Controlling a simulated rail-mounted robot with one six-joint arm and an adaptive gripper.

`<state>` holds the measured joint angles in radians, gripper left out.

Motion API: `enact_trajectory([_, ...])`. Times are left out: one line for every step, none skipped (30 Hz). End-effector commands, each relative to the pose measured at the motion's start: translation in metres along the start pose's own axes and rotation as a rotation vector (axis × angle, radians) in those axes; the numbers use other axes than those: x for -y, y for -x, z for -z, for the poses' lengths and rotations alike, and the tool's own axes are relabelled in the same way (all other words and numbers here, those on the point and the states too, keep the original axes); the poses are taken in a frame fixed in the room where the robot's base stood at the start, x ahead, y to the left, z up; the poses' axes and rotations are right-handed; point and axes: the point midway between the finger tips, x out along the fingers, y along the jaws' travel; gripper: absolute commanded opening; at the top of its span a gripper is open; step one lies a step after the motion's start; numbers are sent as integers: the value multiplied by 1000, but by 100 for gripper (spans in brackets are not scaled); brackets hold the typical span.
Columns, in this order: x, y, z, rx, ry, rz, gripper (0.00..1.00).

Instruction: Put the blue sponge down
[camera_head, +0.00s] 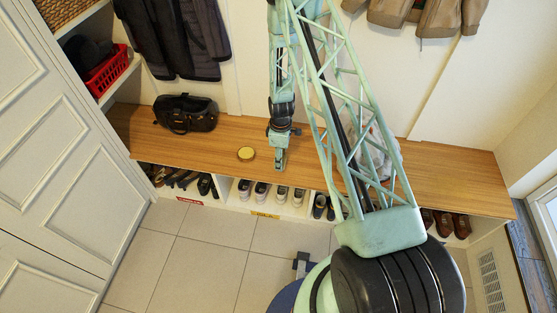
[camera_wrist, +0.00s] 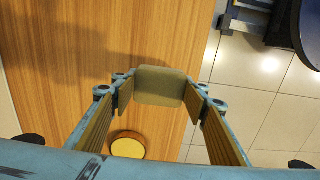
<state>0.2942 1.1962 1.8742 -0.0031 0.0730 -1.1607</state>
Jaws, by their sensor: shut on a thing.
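My gripper (camera_wrist: 160,92) is shut on a rounded, sponge-like block (camera_wrist: 160,80), held between its two fingertips. The block looks olive-tan here, not blue. In the wrist view it appears over the wooden bench top (camera_wrist: 75,25), near the bench's front edge. A shadow on the wood lies apart to the left, so the block seems to be above the bench. In the head view my gripper (camera_head: 281,160) points down over the front part of the bench, and the block cannot be made out there.
A round yellow-topped tin (camera_head: 246,154) stands on the bench close left of my gripper. A black bag (camera_head: 186,114) sits farther left. Shoes (camera_head: 262,190) fill the cubbies below. A pale bag (camera_head: 377,155) is partly hidden behind my arm. Bare wood lies between bag and tin.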

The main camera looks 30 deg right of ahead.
Motion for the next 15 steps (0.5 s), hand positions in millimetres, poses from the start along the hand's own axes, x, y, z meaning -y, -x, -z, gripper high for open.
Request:
enact_trajectory([-8,-2,4,-1,0,-2,30])
enact_trajectory([-12,-2,6,-1,0,-2,30])
enact_trajectory([-17,-2,8,0,0,-1,30])
enact_trajectory([-21,-3,10,-1,0,-2,30])
enact_trajectory([-24,-3,11,-1,0,-2,30])
enact_trajectory([-27,-3,12,0,0,-1,30])
enact_trajectory([-29,-3,13,0,0,0,30])
enact_trajectory([-31,-3,14,0,0,-1,30])
enact_trajectory([-33,-4,15,0,0,-1,30])
enact_trajectory([-34,-4,16,0,0,-1,30])
enact_trajectory([-35,-4,16,0,0,0,30])
enact_trajectory([-35,-4,16,0,0,0,30])
enact_trajectory([-36,-4,16,0,0,0,30])
enact_trajectory([-36,-3,16,0,0,0,30])
enact_trajectory([-36,-3,16,0,0,0,30])
